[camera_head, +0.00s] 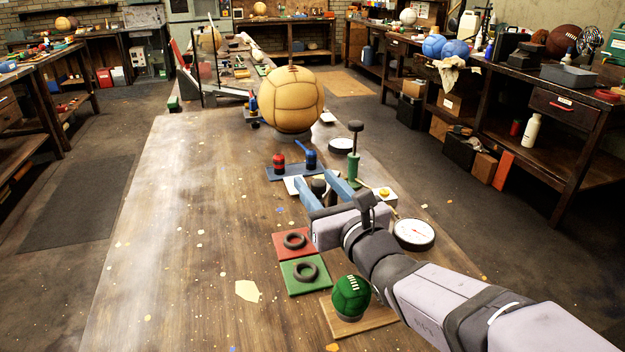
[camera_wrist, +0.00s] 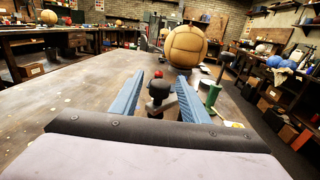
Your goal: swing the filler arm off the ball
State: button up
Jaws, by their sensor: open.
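My gripper (camera_head: 316,181) is open, with its two blue fingers pointing away along the bench toward the large tan ball (camera_head: 291,101). A dark, round-topped knob (camera_head: 318,187) stands between the fingers. The wrist view shows this knob (camera_wrist: 158,88) with a gap on each side and a short grey lever beside it. I cannot tell whether this is the filler arm. The tan panelled ball (camera_wrist: 186,52) rests beyond the fingertips, apart from them. No arm lying across it can be made out. The knob's base is partly hidden by my gripper.
A green hand pump (camera_head: 353,160) stands just right of the fingers. Red and blue valves on a blue plate (camera_head: 284,173) lie beyond. A white gauge (camera_head: 414,234), two ring pads and a green ball (camera_head: 351,297) are nearer. The bench's left side is mostly clear.

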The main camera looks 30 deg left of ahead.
jog(key=shift+v, duration=1.8)
jog(key=shift+w+r, duration=0.1)
jog(key=shift+r, duration=0.1)
jog(key=c, duration=1)
jog(key=r+n+y, duration=0.1)
jog(key=w+r+n+g+y, duration=0.1)
jog(key=r, duration=0.1)
jog(key=d+r+n+y, duration=0.1)
jog(key=r+n+y, duration=0.1)
jog(key=shift+w+r+g+p, duration=0.2)
jog(key=shift+w+g+p, duration=0.15)
jog(key=shift+g+p, duration=0.05)
grip_shut()
jog(key=s+d+f+n+g+p, duration=0.1)
jog(key=d+f+g+p, duration=0.2)
jog(key=d+p, duration=0.4)
jog(key=s+d+f+n+g+p, duration=0.1)
jog(key=d+f+g+p, duration=0.2)
jog(key=d+p, duration=0.4)
jog(key=shift+s+d+g+p, duration=0.25)
jog(key=shift+d+g+p, duration=0.1)
jog(key=shift+d, duration=0.15)
